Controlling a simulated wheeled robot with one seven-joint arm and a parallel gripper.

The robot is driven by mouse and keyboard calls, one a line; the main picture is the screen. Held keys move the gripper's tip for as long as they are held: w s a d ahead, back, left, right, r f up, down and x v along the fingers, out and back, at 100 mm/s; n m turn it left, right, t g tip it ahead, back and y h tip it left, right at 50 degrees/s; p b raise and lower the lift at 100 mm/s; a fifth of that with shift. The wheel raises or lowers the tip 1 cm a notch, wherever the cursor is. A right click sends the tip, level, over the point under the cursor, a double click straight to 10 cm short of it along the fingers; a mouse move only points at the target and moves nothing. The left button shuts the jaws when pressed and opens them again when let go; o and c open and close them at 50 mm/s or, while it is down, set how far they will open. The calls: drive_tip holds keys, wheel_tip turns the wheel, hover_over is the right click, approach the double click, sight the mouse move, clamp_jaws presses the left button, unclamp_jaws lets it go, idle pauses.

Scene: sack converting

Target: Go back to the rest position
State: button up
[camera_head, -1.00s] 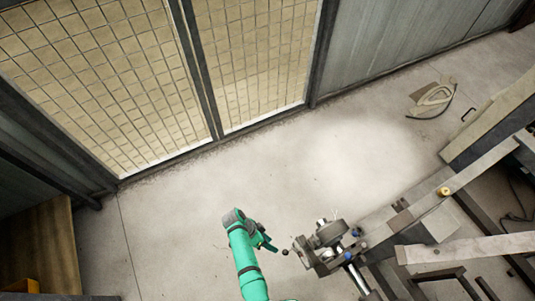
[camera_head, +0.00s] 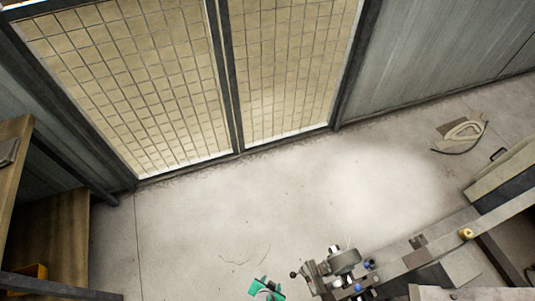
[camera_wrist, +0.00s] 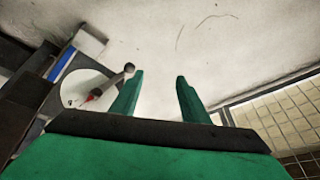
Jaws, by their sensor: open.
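My gripper (camera_wrist: 160,95) shows in the wrist view with its two green fingers apart and nothing between them. Bare floor lies beyond the fingertips. In the head view my gripper (camera_head: 267,289) is a small green shape at the bottom edge, mostly cut off, just left of a machine (camera_head: 345,262) with a round grey part and a ball-ended lever (camera_head: 295,274). In the wrist view the lever's dark ball (camera_wrist: 129,68) appears close to the left finger; I cannot tell the gap.
A mesh-panelled gate (camera_head: 130,85) and a grey wall (camera_head: 440,50) stand at the back. A wooden shelf unit (camera_head: 55,240) is at the left. The machine's frame fills the lower right. A coil of hose or cable (camera_head: 463,132) lies on the floor. The middle floor (camera_head: 220,225) is clear.

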drive_tip(key=s+r+n+t, duration=0.1)
drive_tip(key=r+n+t, duration=0.1)
drive_tip(key=r, duration=1.1)
drive_tip(key=s+a+r+n+t+y, duration=0.1)
drive_tip(key=r+t, duration=0.4)
drive_tip(key=r, duration=0.9)
drive_tip(key=s+r+n+t, duration=0.3)
drive_tip(key=r, duration=1.1)
drive_tip(key=shift+s+a+r+t+y, duration=0.2)
drive_tip(key=shift+t+y, duration=0.1)
drive_tip(key=shift+t, duration=0.1)
